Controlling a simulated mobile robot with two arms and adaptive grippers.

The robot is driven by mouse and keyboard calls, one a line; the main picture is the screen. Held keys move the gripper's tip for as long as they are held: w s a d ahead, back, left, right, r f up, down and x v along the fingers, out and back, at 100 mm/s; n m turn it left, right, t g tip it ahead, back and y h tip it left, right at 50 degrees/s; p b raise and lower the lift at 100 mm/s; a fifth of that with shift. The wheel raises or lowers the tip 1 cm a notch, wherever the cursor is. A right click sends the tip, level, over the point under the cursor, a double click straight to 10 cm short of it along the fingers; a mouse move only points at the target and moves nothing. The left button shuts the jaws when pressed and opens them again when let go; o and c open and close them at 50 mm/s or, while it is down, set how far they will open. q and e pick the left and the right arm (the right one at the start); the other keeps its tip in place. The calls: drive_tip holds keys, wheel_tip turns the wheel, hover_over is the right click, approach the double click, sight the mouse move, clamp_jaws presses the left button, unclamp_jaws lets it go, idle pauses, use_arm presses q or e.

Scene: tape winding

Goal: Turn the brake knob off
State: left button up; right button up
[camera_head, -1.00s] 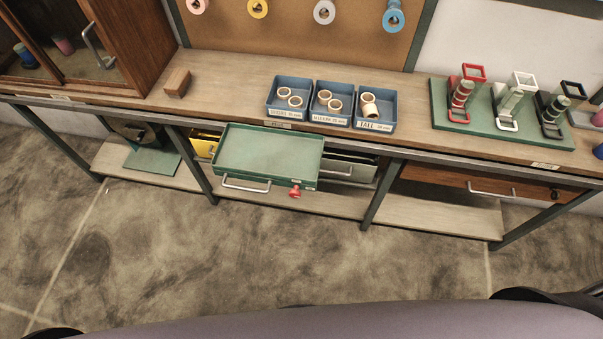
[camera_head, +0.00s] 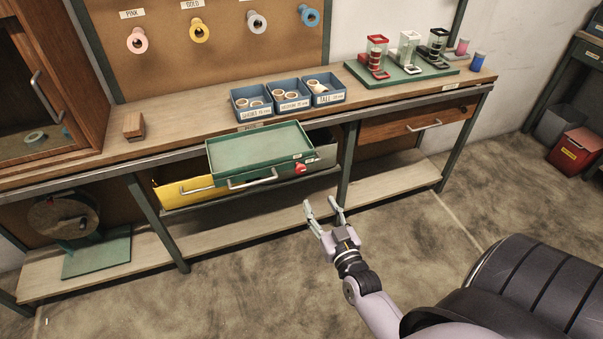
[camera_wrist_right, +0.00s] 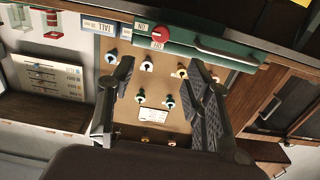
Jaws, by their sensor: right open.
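The red brake knob (camera_head: 301,168) sits at the right end of the front of a green tray-like drawer (camera_head: 258,147), which sticks out below the worktop. Small white labels are beside the knob. In the right wrist view the red knob (camera_wrist_right: 160,33) is beyond the fingertips, near the top, on the green front. My right gripper (camera_head: 322,207) is open and empty, in front of and lower in the picture than the knob, apart from it. Its two fingers also show in the right wrist view (camera_wrist_right: 160,72). My left gripper is not in view.
Blue bins (camera_head: 288,99) with rolls stand on the worktop above the drawer. A yellow drawer front (camera_head: 183,192) is below it. A wooden drawer (camera_head: 416,120) is to the right. A green stand (camera_head: 400,70) holds small racks. The floor in front is clear.

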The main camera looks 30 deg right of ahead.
sight(301, 170)
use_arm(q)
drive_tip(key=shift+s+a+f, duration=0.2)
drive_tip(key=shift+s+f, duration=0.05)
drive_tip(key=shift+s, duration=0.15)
use_arm(e)
drive_tip(key=x, duration=1.4)
drive_tip(key=shift+w, duration=0.3)
drive_tip(key=shift+c, duration=0.3)
clamp_jaws()
